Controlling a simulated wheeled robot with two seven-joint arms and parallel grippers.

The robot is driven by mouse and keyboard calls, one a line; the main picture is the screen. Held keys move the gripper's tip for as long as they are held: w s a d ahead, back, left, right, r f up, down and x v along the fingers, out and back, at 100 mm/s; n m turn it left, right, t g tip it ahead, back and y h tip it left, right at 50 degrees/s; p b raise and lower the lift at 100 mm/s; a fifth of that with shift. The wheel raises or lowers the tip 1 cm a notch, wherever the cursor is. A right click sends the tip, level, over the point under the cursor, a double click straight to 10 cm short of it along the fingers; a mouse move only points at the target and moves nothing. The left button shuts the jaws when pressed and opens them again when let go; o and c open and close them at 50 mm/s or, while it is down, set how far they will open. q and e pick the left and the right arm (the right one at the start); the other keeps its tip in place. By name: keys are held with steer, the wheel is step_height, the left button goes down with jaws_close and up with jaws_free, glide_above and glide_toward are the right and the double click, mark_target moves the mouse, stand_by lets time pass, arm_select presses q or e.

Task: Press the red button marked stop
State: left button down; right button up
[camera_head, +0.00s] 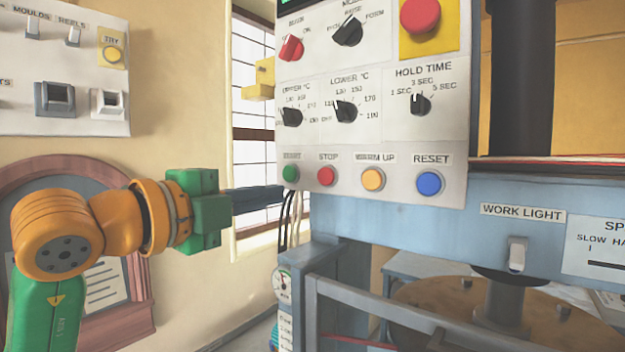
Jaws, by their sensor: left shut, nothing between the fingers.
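The red button marked STOP (326,176) sits in the bottom row of the white control panel (385,178), between a green button (290,173) and an orange button (373,179) under the WARM UP label. My left gripper (281,194) comes in from the left with its dark fingers shut and empty. In the picture its tips end just below and left of the green button, short of the red one. I cannot tell if the tips touch the panel. My right gripper is not in view.
A blue RESET button (429,183) ends the row. A large red mushroom button (420,14) on a yellow plate is above. Knobs fill the panel's middle. A blue beam with a work light switch (517,255) is right, a grey rail (400,318) below. A switch board (65,70) hangs left.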

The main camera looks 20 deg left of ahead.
mark_target(324, 185)
arm_select(q)
steer(key=p+x, duration=0.5)
steer(key=x, duration=0.4)
steer(key=shift+w+d, duration=0.2)
steer(key=shift+w, duration=0.15)
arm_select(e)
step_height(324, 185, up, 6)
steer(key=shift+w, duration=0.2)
